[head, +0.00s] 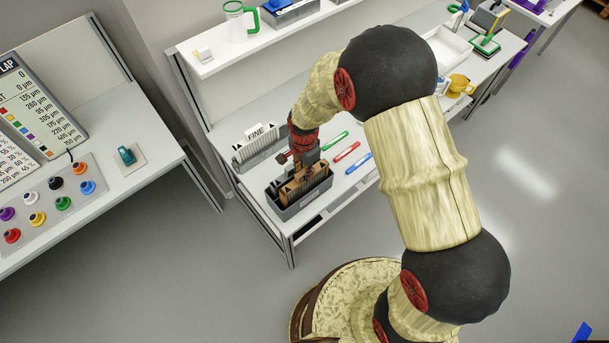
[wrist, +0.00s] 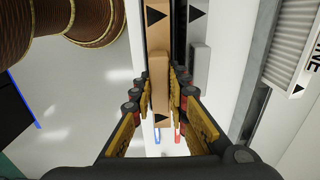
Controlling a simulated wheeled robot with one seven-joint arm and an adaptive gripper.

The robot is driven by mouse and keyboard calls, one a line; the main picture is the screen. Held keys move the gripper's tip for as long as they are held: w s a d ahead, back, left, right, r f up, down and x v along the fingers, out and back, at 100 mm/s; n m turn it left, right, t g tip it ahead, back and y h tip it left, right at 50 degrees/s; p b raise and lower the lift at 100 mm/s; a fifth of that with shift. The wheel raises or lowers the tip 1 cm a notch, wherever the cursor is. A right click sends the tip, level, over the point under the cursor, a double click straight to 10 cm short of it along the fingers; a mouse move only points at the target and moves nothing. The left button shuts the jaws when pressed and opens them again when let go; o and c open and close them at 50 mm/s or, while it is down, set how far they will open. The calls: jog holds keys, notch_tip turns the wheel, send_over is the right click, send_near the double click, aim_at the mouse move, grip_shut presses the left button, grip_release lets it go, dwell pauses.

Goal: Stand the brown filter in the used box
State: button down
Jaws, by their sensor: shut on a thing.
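The brown filter (head: 292,189) is a thin panel, upright or nearly so, at the dark grey box (head: 291,211) on the bench's front part. Its lower part is hidden by the box wall, and I cannot tell whether it touches the bottom. My gripper (head: 304,169) is above the box, fingers pointing down. In the wrist view the fingers (wrist: 160,97) are closed on both sides of the brown filter (wrist: 158,40), which bears black triangle marks. A grey piece with a triangle (wrist: 199,55) lies alongside it. No lettering on the dark box is readable.
A box marked FINE (head: 258,147) with pale panels stands behind the dark box. Green (head: 335,140), red (head: 347,151) and blue (head: 358,163) markers lie to the right. A shelf (head: 222,58) runs above the bench. A control table (head: 150,165) stands at left.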

aim_at(305, 183)
jog(key=shift+f, duration=1.55)
jog(key=shift+f, duration=0.2)
jog(key=c, duration=1.7)
grip_release()
jog(key=shift+c, duration=0.2)
jog(key=shift+r, duration=0.15)
